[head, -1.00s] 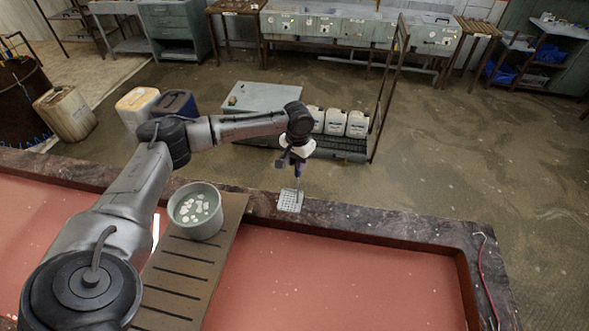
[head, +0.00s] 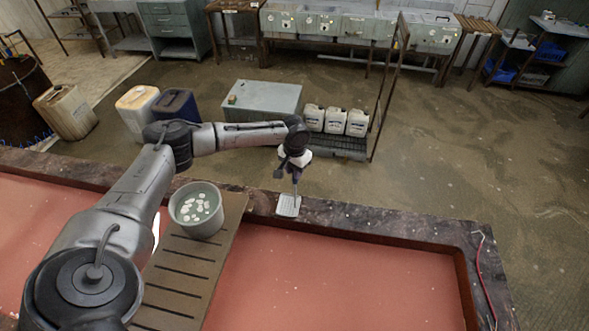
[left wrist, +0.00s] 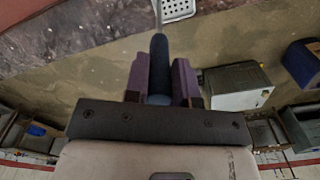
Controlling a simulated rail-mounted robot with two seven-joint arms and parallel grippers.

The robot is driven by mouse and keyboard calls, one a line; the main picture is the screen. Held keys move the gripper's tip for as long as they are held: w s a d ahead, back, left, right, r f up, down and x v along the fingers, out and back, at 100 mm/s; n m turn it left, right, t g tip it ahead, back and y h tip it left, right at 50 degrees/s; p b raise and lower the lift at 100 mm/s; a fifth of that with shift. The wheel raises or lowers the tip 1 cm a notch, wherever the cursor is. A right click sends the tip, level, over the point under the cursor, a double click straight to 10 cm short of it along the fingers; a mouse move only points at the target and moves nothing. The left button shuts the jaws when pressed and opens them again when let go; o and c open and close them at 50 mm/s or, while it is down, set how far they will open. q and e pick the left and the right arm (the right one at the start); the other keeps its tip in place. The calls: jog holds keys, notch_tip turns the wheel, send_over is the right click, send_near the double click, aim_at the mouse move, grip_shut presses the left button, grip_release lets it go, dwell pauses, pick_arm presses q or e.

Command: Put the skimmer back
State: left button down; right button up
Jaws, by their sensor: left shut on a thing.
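The skimmer (head: 288,205) has a pale square perforated head on a thin stem. In the head view its head is at the dark stone rim (head: 345,218) of the red-filled tank; I cannot tell whether it touches the rim. My left gripper (head: 296,177) is above it, shut on the skimmer's handle. In the left wrist view the dark blue handle (left wrist: 159,65) is between the purple fingers, and part of the perforated head (left wrist: 177,9) shows at the top edge. My right gripper is not in view.
A grey bucket (head: 197,212) with pale pieces in it stands on a slotted board (head: 180,285) across the tank (head: 330,285). A red cable (head: 484,270) lies on the right rim. Canisters (head: 335,120) and a grey box (head: 262,98) stand on the floor beyond.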

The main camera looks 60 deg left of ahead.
pick_arm(q)
jog(key=c, duration=0.9)
grip_release()
jog(key=shift+c, duration=0.2)
jog(key=shift+r, duration=0.1)
